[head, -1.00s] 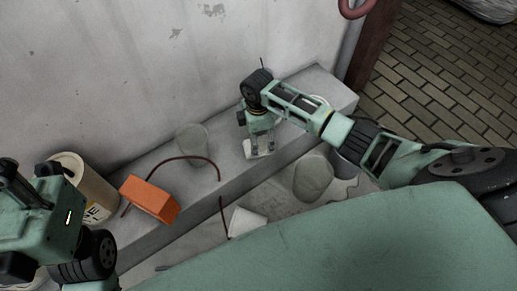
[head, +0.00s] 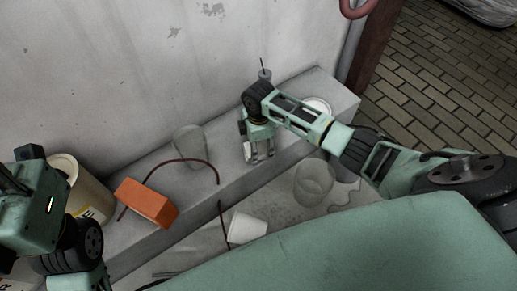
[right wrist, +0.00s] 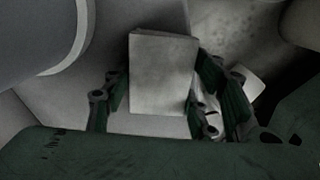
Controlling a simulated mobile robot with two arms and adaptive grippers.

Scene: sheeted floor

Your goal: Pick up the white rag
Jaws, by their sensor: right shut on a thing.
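The white rag (right wrist: 162,75) shows in the right wrist view as a pale, folded, block-like piece between the fingers. My right gripper (right wrist: 155,105) is shut on it, with fingers on both sides. In the head view, my right gripper (head: 259,155) points down at the grey concrete ledge (head: 210,199) by the wall. Only a small pale part of the rag shows there between the fingers; I cannot tell whether it touches the ledge. My left arm is at the lower left, and its fingertips do not show.
An orange brick-like block (head: 147,203), a dark curved rod (head: 183,160) and a clear cup (head: 190,144) are on the ledge to the left. A white cup (head: 246,228) and a clear round vessel (head: 314,182) are below it. A white round container (head: 317,105) stands behind my right arm.

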